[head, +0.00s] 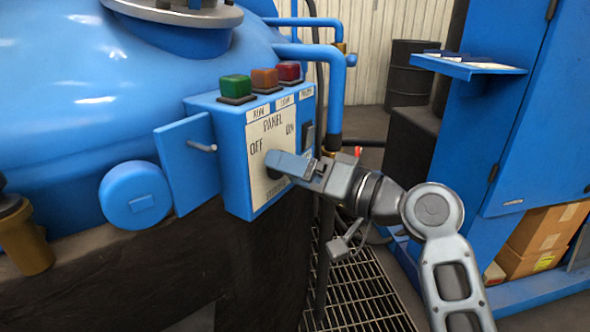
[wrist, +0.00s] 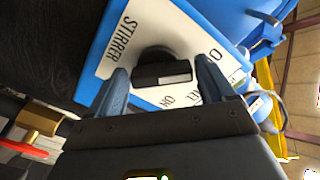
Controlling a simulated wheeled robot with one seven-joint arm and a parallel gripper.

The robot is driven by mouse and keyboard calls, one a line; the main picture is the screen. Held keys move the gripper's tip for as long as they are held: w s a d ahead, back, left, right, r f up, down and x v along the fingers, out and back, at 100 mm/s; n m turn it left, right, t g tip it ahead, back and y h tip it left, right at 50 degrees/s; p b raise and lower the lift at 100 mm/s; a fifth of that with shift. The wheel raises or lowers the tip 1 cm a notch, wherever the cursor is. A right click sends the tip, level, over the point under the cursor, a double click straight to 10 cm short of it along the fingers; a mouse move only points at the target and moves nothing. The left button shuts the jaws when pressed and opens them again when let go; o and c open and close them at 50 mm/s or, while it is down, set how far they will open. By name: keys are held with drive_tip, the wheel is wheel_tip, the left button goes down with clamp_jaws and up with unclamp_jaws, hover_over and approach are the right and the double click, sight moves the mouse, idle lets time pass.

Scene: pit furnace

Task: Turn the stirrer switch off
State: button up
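The blue control panel (head: 233,157) on the tank has a white plate lettered PANEL, OFF at left and ON at right. The STIRRER lettering is partly covered by my gripper (head: 287,164) in the head view. In the wrist view the stirrer switch, a black knob with a grip bar and a pale mark (wrist: 162,72), sits between the two fingers of my gripper (wrist: 163,64). The fingers are open, one on each side of the bar, with narrow gaps visible.
Green (head: 235,87), orange (head: 265,79) and red (head: 288,71) buttons top the panel. A black rocker switch (head: 307,138) is on its right side. An open blue door (head: 187,160) hangs at left. A blue cabinet (head: 535,110) stands right, beyond a floor grating (head: 365,295).

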drive_tip(key=shift+o, duration=1.1)
drive_tip(key=shift+d, duration=0.1)
drive_tip(key=v, duration=0.7)
drive_tip(key=shift+s+d+p, duration=0.2)
drive_tip(key=shift+d+p, duration=0.05)
drive_tip(key=shift+p, duration=0.1)
